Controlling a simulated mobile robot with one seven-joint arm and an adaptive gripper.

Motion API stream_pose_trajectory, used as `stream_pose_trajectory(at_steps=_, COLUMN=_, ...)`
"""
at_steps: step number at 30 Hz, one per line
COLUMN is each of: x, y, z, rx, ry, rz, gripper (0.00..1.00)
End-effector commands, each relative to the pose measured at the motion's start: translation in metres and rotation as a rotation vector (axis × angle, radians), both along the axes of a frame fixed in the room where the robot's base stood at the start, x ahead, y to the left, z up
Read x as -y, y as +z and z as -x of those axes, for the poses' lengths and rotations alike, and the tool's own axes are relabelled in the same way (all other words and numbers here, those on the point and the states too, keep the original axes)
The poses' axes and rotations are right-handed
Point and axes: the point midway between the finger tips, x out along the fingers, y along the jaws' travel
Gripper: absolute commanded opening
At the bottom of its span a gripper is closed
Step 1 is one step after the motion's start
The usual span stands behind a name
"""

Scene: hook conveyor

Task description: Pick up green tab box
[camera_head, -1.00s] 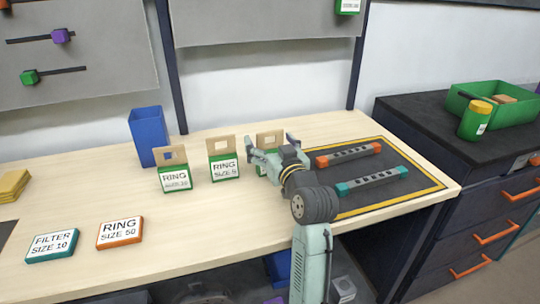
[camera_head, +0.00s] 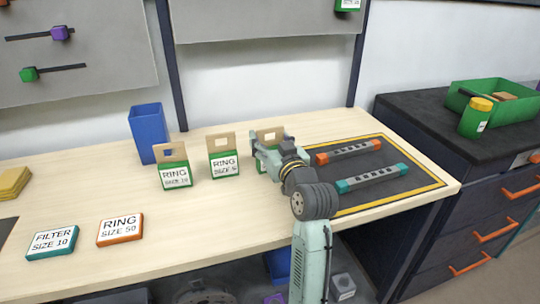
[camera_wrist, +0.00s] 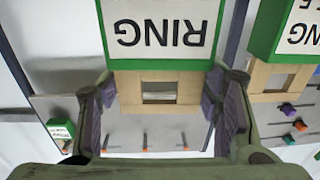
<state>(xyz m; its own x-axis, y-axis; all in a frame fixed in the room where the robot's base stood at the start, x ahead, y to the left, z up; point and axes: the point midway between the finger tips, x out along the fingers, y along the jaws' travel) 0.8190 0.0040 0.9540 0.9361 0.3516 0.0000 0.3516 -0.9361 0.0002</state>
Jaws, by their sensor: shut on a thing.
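Three green boxes with white RING labels and tan tabs with a square hole stand in a row on the table. The left one (camera_head: 175,175) reads size 10, and the middle one (camera_head: 223,164) also reads RING. The right one is mostly behind my gripper (camera_head: 268,150); its tan tab (camera_head: 271,137) shows above the fingers. In the wrist view, my gripper (camera_wrist: 161,103) is shut on this right box (camera_wrist: 161,32), with a finger against each side of the tan tab. The middle box (camera_wrist: 297,30) is at the right edge of the wrist view, apart from the fingers.
A blue bin (camera_head: 148,135) stands behind the left box. A dark mat (camera_head: 385,192) with two bars lies at right. Flat FILTER (camera_head: 53,243) and RING (camera_head: 120,230) boxes lie at front left. A green tray (camera_head: 512,112) sits on the right cabinet.

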Motion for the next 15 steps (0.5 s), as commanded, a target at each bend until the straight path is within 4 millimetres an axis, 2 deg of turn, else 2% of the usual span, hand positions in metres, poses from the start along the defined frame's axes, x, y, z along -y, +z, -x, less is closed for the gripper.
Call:
stream_pose_trajectory(at_steps=10, x=0.000, y=0.002, z=0.000, rx=0.001, ry=0.000, rz=0.001, gripper=0.30)
stream_pose_trajectory(at_steps=15, x=0.000, y=0.013, z=0.000, rx=0.004, ry=-0.001, rz=0.000, gripper=0.30)
